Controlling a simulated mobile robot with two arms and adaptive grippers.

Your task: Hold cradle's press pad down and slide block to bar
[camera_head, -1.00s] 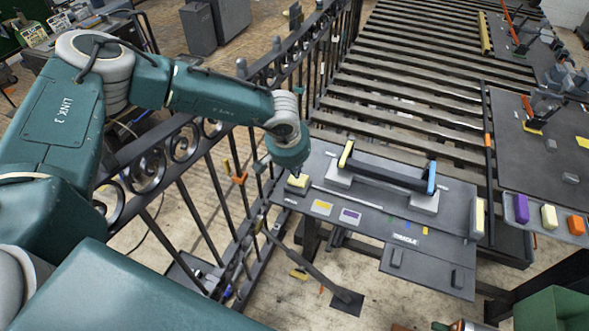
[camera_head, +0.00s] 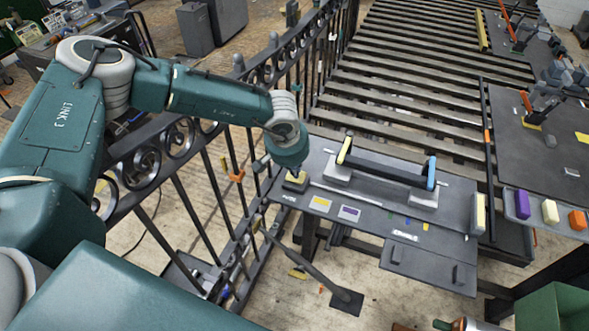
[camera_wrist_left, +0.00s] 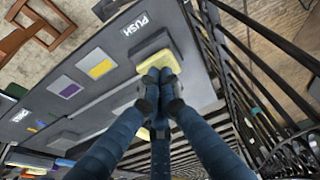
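The cradle is a dark grey plate (camera_head: 330,212) with a black bar (camera_head: 388,165) raised on two grey blocks, the left one (camera_head: 338,171) and the right one (camera_head: 424,198). The bar has a yellow left end and a blue right end. The yellow press pad (camera_head: 296,182) sits at the plate's left corner and also shows in the left wrist view (camera_wrist_left: 152,52), beside a PUSH label. My left gripper (camera_head: 292,173) points down at the pad; its fingertips (camera_wrist_left: 159,76) are together, over or on it. Contact is hard to tell. My right gripper is out of view.
A black iron fence (camera_head: 180,140) runs close along the left, under my left arm. A slatted roller bed (camera_head: 400,95) lies behind the cradle. A tray (camera_head: 534,211) with purple, cream and orange blocks stands at the right. A green bin (camera_head: 550,310) is at the lower right.

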